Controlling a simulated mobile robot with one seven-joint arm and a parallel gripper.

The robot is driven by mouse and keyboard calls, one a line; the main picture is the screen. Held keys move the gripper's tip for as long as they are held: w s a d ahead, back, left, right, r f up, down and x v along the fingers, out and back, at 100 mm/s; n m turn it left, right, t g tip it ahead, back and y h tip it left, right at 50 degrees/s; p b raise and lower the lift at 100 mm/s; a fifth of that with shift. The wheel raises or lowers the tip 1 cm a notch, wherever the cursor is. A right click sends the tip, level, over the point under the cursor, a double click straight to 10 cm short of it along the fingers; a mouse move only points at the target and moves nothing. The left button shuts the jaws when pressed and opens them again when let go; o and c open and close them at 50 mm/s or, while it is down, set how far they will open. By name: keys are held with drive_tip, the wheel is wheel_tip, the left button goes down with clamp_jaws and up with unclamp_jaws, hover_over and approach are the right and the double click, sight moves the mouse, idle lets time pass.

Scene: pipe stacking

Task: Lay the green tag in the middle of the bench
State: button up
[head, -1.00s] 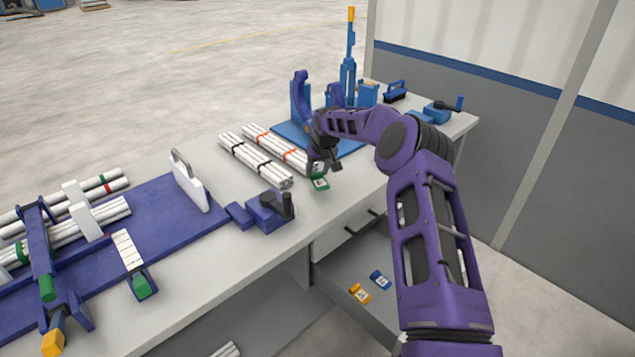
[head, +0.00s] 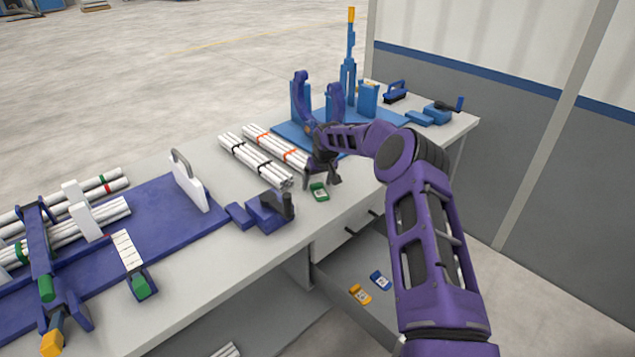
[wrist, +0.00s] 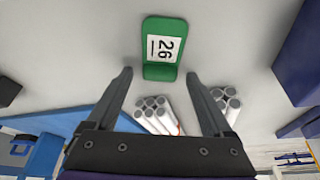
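The green tag (head: 319,192) lies on the bench (head: 215,273), near its front edge above the drawers. My gripper (head: 321,182) is right behind the tag, low over the bench. The tag looks free of the fingers.
Two white pipe bundles (head: 255,160) lie just behind and left of my gripper. A dark blue vise (head: 268,211) stands to the left of the tag. An open drawer below holds a yellow tag (head: 360,294) and a blue tag (head: 380,280).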

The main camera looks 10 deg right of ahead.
sight(322, 197)
drive_tip(key=shift+s+r, duration=0.15)
drive_tip(key=shift+r, duration=0.5)
drive_tip(key=v, duration=1.1)
